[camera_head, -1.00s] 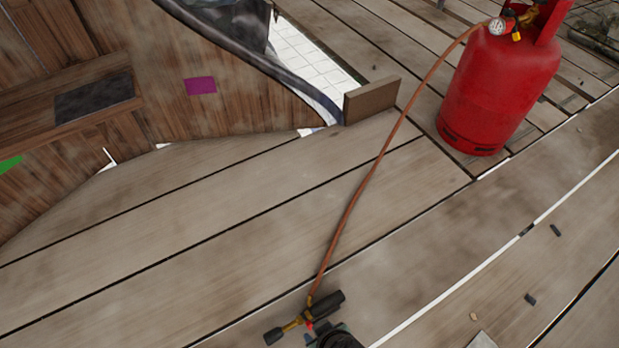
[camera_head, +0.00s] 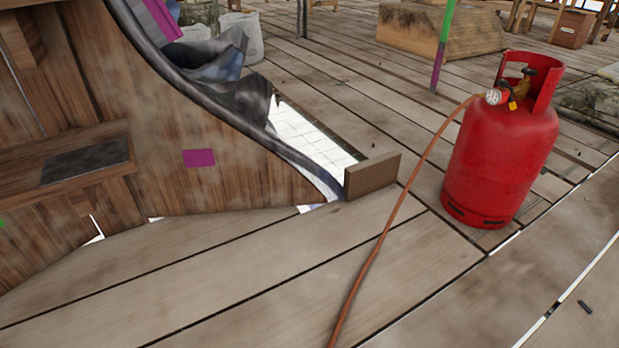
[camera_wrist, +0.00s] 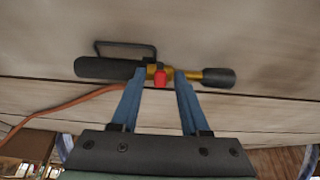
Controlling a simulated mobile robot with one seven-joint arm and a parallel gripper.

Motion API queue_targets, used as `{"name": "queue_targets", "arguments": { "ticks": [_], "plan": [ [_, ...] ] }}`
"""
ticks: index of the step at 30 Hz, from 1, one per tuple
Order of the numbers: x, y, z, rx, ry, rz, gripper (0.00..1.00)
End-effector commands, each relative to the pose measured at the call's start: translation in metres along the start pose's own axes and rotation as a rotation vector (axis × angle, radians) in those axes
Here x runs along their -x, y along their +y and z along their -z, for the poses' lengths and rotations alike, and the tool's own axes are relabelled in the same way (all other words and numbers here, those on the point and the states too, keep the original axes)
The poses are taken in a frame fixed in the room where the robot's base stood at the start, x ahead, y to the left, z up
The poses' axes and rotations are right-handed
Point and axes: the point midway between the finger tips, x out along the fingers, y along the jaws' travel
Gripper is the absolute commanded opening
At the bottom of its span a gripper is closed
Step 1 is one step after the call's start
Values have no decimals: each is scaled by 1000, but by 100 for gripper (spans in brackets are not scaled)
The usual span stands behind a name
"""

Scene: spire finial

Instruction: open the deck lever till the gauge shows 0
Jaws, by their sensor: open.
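In the wrist view my gripper (camera_wrist: 160,80) is open, with its blue fingers on either side of a small red lever (camera_wrist: 161,77). The lever sits on the brass body of a torch (camera_wrist: 110,69) with a black grip, lying on the deck boards. I cannot tell whether the fingers touch it. It may be the deck lever; no other lever shows clearly there. The small round gauge (camera_head: 493,97) is on top of the red gas cylinder (camera_head: 500,165), which stands upright in the head view. Its dial is too small to read. My gripper and the torch are outside the head view.
An orange hose (camera_head: 385,235) runs from the cylinder top down across the boards; part of it shows in the wrist view (camera_wrist: 60,106). A wooden block (camera_head: 373,177) and a curved wooden structure (camera_head: 190,120) stand to the left. The near planks (camera_head: 240,270) are mostly clear.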

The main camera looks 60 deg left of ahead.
Motion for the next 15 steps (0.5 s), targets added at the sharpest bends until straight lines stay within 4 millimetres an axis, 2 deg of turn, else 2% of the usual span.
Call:
{"name": "queue_targets", "arguments": {
  "ticks": [3, 10, 15],
  "plan": [
    [0, 0, 0, 0, 0, 0, 43],
    [0, 0, 0, 0, 0, 0, 2],
    [0, 0, 0, 0, 0, 0, 0]
  ]
}}
